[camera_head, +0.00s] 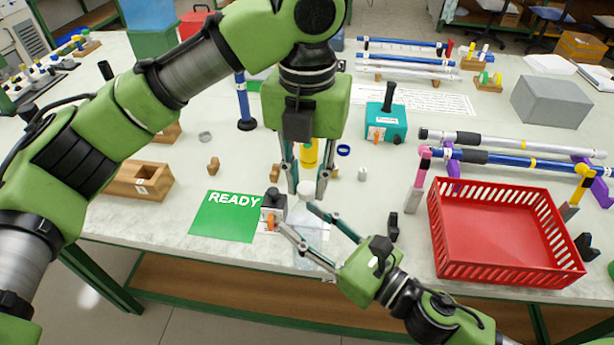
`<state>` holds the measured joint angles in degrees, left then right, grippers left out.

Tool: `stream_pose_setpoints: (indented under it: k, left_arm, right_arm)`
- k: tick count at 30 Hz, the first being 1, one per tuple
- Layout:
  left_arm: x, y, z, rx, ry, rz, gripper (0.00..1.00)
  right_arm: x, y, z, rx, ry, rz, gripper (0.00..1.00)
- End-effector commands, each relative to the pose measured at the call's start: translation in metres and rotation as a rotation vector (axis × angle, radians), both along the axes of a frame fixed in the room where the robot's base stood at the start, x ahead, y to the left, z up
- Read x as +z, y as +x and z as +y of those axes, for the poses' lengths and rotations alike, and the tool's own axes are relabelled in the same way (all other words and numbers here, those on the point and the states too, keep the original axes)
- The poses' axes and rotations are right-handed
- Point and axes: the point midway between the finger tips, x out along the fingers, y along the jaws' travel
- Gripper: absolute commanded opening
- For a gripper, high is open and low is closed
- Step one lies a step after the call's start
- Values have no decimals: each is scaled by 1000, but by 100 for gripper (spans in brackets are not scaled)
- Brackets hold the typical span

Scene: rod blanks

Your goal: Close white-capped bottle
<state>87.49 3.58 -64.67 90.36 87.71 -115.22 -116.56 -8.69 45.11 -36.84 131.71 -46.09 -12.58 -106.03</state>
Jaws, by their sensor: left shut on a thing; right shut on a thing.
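The clear bottle (307,224) stands near the front edge of the table, right of the green READY card (222,222). Its white cap (306,188) shows at the top of the bottle, between the fingers of my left gripper (307,187). That gripper points down from above and is shut on the cap. My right gripper (307,240) reaches in from the lower right, its fingers on either side of the bottle body, shut on it. The fingers partly hide the bottle, and I cannot tell how tightly the cap sits.
A small grey-black device with an orange part (271,212) stands close left of the bottle. A red basket (505,232) is at right, near rods on stands. A wooden box (140,181) is at left. A teal box (387,122) stands behind.

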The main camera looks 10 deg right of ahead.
Motion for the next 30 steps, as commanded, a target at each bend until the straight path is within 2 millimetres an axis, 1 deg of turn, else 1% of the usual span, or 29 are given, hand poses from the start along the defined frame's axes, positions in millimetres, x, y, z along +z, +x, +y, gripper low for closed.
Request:
stream_pose_setpoints:
  k: [3, 9, 13, 17, 25, 27, 28, 30]
  left_arm:
    - [0, 1, 1, -238, 1, -2, 15]
    - [0, 1, 0, -627, 0, -1, 15]
    - [0, 1, 0, -799, 1, 0, 15]
    - [0, 1, 0, -875, 0, 0, 15]
    - [0, 1, 0, -883, 0, 0, 15]
    - [0, 1, 0, -883, 0, 0, 34]
    - [0, 1, 0, -883, 0, 0, 38]
    - [0, 1, 0, -883, -1, 0, 38]
  right_arm:
    - [1, 0, 0, 2, 1, -1, 0]
    - [1, -1, 0, 2, 1, -1, 0]
    - [0, -1, 0, 2, 1, -1, 0]
    - [1, -1, 0, 2, 1, -1, 0]
    - [1, -1, 0, 2, 0, -1, 0]
    - [1, -1, 0, 2, 0, -1, 0]
    - [1, -1, 0, 2, 0, -1, 0]
    - [1, -1, 0, 2, 0, -1, 0]
